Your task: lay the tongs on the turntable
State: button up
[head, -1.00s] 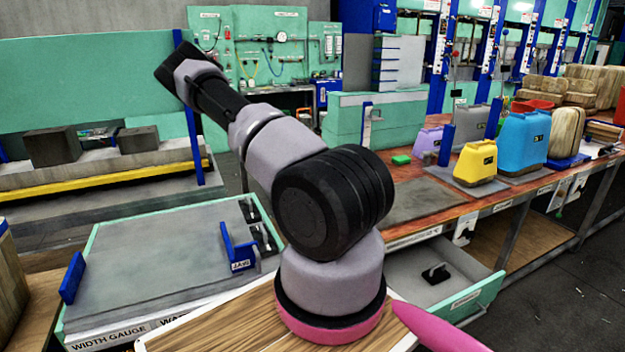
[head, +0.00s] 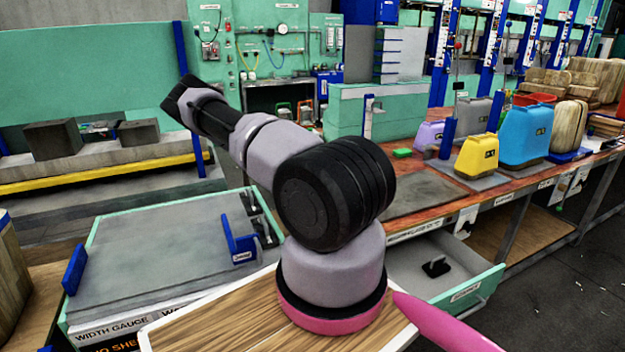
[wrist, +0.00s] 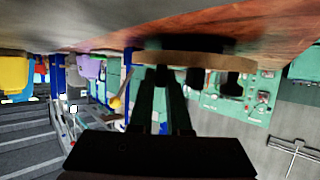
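My gripper (wrist: 163,85) shows in the wrist view, which looks upside down. Its two dark fingers reach up from the dark gripper body, with a narrow gap visible between them. A dark shape and a brown band (wrist: 205,60) lie at or beyond the fingertips. I cannot tell whether the gripper holds either one, or whether the dark shape is the tongs. In the head view my arm reaches to the upper left and the gripper is hidden. I cannot clearly make out the tongs or the turntable in either view.
A reddish bench carries a yellow container (head: 476,158), a blue container (head: 524,135) and a small green block (head: 402,153). An open drawer (head: 478,292) juts out below it. A grey-topped gauge box (head: 155,255) with blue brackets (head: 238,240) stands at the left.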

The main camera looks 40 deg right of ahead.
jog(key=o, duration=0.4)
jog(key=shift+c, duration=0.2)
jog(key=shift+r, duration=0.1)
jog(key=v, duration=1.2)
jog(key=shift+r, duration=0.15)
jog(key=s+a+r+y, duration=0.2)
jog(key=a+r+y, duration=0.9)
jog(key=a+r, duration=1.25)
jog(key=s+a+r+n+y, duration=0.1)
jog(key=s+a+r+n, duration=0.3)
jog(key=s+r, duration=0.5)
jog(key=s+a+r+n+y, duration=0.1)
jog(key=s+a+r+n, duration=0.2)
jog(key=s+r, duration=0.6)
jog(key=s+a, duration=0.2)
jog(key=s, duration=0.2)
jog(key=shift+n+y, duration=0.3)
jog(key=shift+n, duration=0.1)
